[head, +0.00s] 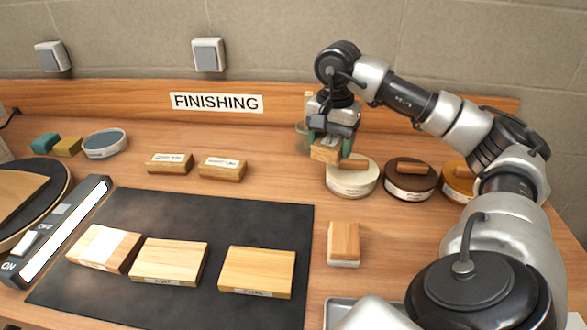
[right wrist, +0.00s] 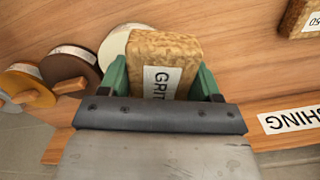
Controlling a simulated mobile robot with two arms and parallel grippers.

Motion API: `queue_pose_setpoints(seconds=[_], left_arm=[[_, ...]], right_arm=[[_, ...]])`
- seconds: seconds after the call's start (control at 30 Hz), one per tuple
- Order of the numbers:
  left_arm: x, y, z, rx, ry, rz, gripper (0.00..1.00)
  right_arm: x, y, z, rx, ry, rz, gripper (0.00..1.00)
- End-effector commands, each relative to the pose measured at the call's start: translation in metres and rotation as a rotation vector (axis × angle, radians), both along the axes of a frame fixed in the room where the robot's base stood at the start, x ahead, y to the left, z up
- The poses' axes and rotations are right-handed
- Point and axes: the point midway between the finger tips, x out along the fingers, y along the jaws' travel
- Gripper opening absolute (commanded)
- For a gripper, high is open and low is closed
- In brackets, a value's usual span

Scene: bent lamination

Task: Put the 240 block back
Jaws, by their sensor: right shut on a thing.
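My right gripper (head: 325,146) is shut on a tan, cork-textured block (head: 325,154), held above the back of the bench, just left of and behind the cream tin. In the right wrist view the block (right wrist: 165,57) sits between the green fingers of the gripper (right wrist: 163,78). Its white label reads "GRIT"; the number is hidden by the gripper. Two similar labelled blocks, a left one (head: 170,164) and a right one (head: 222,168), stand in a row to the left, below the FINISHING sign. Their numbers are too small to read. My left gripper is out of view.
Cream (head: 345,186), brown (head: 405,190) and amber (head: 457,194) tins stand at right. A dark mat (head: 190,215) bears three wood pieces. A wood-topped block (head: 343,241) stands right of it, above a metal tray (head: 339,311). Bench is clear between the right labelled block and the cream tin.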

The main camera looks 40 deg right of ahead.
Motion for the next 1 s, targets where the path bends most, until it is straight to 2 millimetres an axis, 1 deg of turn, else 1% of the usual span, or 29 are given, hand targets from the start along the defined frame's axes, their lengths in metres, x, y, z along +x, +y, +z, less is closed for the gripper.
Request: queue_pose_setpoints(seconds=[0.07,0.17,0.4,0.5,0.6,0.7,0.83,1.0], left_arm=[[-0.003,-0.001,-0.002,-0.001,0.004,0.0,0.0],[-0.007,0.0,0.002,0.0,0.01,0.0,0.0],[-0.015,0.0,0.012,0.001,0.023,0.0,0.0],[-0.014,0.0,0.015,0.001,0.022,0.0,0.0],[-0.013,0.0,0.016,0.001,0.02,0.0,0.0],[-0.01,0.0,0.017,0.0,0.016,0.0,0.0],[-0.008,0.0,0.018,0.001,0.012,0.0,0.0],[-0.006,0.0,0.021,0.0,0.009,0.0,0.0]], right_arm=[[0.002,-0.002,-0.001,0.002,0.001,-0.019,0.41],[0.015,0.003,-0.007,0.005,0.002,-0.024,0.41],[0.065,0.027,-0.039,0.004,0.004,-0.022,0.41],[0.084,0.035,-0.052,0.005,0.002,-0.023,0.41],[0.096,0.04,-0.06,0.003,0.001,-0.023,0.41],[0.103,0.042,-0.066,0.001,0.0,-0.023,0.41],[0.105,0.043,-0.073,-0.001,0.002,-0.024,0.41],[0.104,0.043,-0.098,0.0,0.006,-0.024,0.41]])
